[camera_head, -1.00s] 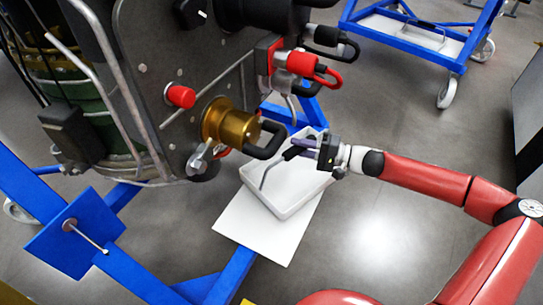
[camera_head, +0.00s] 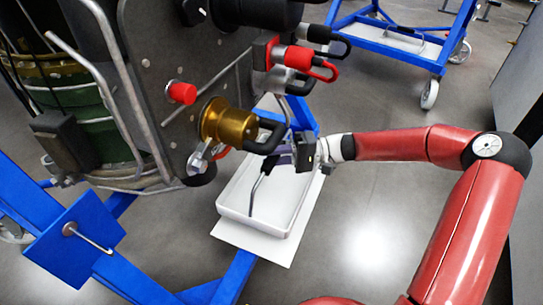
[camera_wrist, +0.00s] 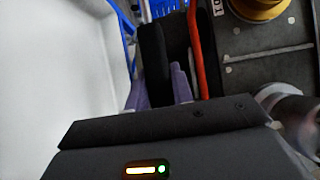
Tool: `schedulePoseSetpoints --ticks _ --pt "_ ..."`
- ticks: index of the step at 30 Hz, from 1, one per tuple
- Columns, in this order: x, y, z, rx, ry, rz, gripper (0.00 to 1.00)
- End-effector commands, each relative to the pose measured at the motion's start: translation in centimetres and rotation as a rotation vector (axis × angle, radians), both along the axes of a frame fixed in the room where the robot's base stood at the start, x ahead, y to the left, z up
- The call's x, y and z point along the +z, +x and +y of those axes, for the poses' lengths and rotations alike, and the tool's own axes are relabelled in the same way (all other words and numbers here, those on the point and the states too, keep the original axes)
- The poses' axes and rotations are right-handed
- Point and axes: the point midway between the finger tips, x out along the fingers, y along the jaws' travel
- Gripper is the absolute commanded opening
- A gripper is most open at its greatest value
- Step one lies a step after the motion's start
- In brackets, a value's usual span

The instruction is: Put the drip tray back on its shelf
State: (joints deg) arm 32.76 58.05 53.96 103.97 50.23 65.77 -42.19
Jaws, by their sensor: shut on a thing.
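The drip tray (camera_head: 232,202) is a shallow white tray with a dark, bent handle (camera_head: 258,185). In the head view it is over the white shelf panel (camera_head: 262,246), whose front part shows past the tray's near edge. I cannot tell whether tray and panel touch. In the wrist view, my purple gripper fingers (camera_wrist: 162,88) close around the dark handle (camera_wrist: 150,55), and the white tray (camera_wrist: 55,70) fills the left. The tray's far end is partly hidden by the turbine fittings.
The turbine (camera_head: 140,90) hangs close above and left of the tray, with a brass fitting (camera_head: 225,120) and red connector (camera_head: 300,58) sticking out. Blue stand beams (camera_head: 235,275) run below the panel. Another blue stand (camera_head: 420,55) is behind. The floor at right is clear.

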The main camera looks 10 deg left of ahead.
Motion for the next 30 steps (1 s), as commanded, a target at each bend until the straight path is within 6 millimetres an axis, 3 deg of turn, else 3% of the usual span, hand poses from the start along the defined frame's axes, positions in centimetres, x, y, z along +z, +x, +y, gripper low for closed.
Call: schedulePoseSetpoints --ticks 16,30 --pt "-6.7 0.0 0.1 0.000 0.001 0.000 0.00" --pt "-7.5 0.0 0.0 0.000 0.001 0.000 0.00"
